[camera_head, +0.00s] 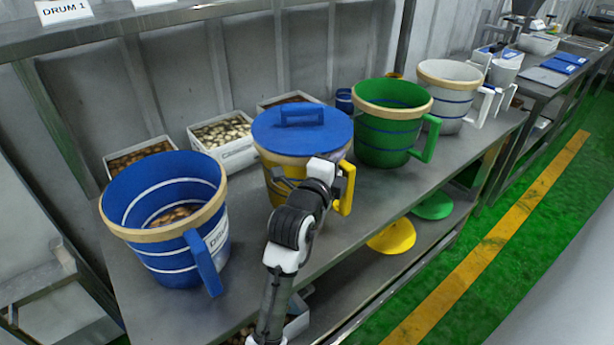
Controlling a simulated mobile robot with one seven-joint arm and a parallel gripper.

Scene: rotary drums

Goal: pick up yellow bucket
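The yellow bucket (274,193) stands upright on the grey metal table in the middle of the camera_head view. A blue lid (301,130) with a raised blue handle covers its top. Its yellow side handle (347,188) points to the right and toward the front. My gripper (324,170) is at the front of the bucket, close beside the side handle. My arm hides much of the bucket's front. The fingers are too small and covered to tell whether they are open or touch the handle.
A blue bucket (170,262) holding brown pieces stands to the left. A green bucket (388,150) and a white bucket (452,112) stand to the right. Trays of food pieces (226,150) sit behind. Yellow (391,238) and green (433,206) discs lie on the lower shelf.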

